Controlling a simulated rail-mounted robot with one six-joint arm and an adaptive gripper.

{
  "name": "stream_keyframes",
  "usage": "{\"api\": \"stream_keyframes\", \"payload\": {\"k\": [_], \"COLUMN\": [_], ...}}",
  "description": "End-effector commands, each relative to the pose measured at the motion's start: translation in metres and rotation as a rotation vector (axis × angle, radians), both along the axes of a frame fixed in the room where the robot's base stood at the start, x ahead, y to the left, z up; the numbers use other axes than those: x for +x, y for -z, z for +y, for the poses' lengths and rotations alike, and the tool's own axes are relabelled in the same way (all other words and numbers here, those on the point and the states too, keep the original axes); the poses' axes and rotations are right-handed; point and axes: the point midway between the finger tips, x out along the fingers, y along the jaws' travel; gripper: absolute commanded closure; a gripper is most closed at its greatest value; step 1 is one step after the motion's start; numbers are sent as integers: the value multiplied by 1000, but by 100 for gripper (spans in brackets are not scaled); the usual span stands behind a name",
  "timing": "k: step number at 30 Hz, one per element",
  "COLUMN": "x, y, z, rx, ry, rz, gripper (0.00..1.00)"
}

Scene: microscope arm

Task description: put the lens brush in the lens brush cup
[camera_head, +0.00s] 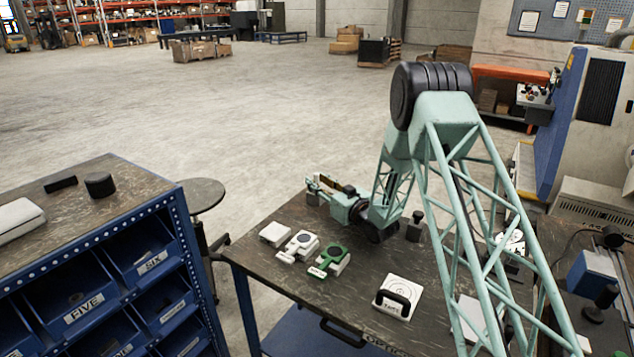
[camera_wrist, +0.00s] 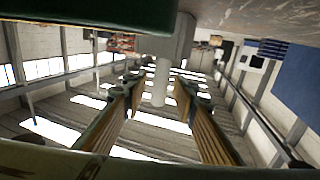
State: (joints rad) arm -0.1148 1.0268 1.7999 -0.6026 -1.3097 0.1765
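My gripper (camera_head: 322,186) is low over the far left corner of the dark table (camera_head: 350,335), its fingers pointing left. In the wrist view my gripper (camera_wrist: 160,88) is open, with tan pads on both sides. A pale upright cylinder (camera_wrist: 161,82) stands between the fingers, with gaps on either side. It rises from a grey block (camera_wrist: 187,42), as the wrist picture is upside down. The cylinder may be the lens brush handle; I cannot be sure. A small dark block (camera_head: 414,227) with a narrower top stands right of the wrist; whether it is the cup is unclear.
A white plate (camera_head: 397,289) with a black handle lies nearer. Blue shelving (camera_head: 150,262) stands at left. The table's front left is clear.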

Motion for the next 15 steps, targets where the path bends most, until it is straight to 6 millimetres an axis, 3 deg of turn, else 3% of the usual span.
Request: {"api": "stream_keyframes", "payload": {"k": [15], "x": [-48], "y": [-1], "z": [-41], "rx": [1], "ry": [1], "rz": [2], "gripper": [74]}}
